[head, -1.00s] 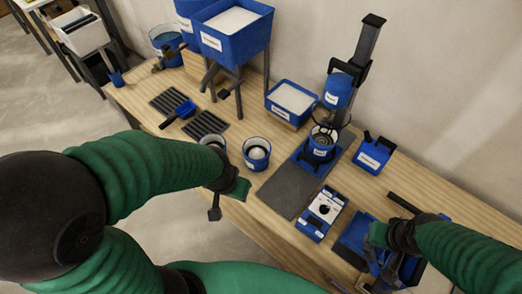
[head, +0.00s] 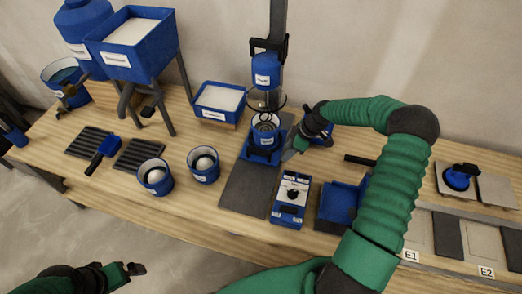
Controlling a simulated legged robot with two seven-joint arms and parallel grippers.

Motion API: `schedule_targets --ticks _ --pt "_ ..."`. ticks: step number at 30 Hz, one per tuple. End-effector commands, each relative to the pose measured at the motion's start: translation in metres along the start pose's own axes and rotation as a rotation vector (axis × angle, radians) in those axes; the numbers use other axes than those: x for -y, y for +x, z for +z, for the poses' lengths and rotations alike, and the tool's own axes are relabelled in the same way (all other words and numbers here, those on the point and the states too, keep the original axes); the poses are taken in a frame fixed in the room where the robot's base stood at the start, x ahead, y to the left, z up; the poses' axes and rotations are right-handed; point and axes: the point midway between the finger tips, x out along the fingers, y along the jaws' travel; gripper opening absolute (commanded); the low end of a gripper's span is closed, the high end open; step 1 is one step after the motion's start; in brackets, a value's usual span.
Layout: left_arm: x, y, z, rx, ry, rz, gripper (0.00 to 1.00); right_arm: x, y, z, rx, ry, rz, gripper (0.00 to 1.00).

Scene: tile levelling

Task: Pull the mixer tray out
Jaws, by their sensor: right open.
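The mixer (head: 268,72) stands at the back of the bench, its blue head on a dark upright column. Below it the blue mixer tray (head: 249,153) carries a mixing bowl (head: 264,138) and sits at the back end of a dark grey slide plate (head: 245,195). My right gripper (head: 290,150) is open, just right of the tray and bowl; whether it touches the tray I cannot tell. My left gripper (head: 134,269) hangs off the front of the bench at lower left, well away from the tray; its jaws are too small to read.
A control box (head: 290,200) stands right of the plate. Two buckets (head: 155,177) with white contents stand left of it. A white-filled blue bin (head: 218,102) is behind. My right arm covers part of the blue stand (head: 338,204). The plate's front is clear.

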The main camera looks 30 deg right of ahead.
Motion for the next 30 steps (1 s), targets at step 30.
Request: schedule_targets --ticks 30 --pt "0.000 0.008 0.002 0.000 -0.001 0.000 1.00 -0.002 0.067 -0.084 -0.002 0.004 -0.003 0.22"
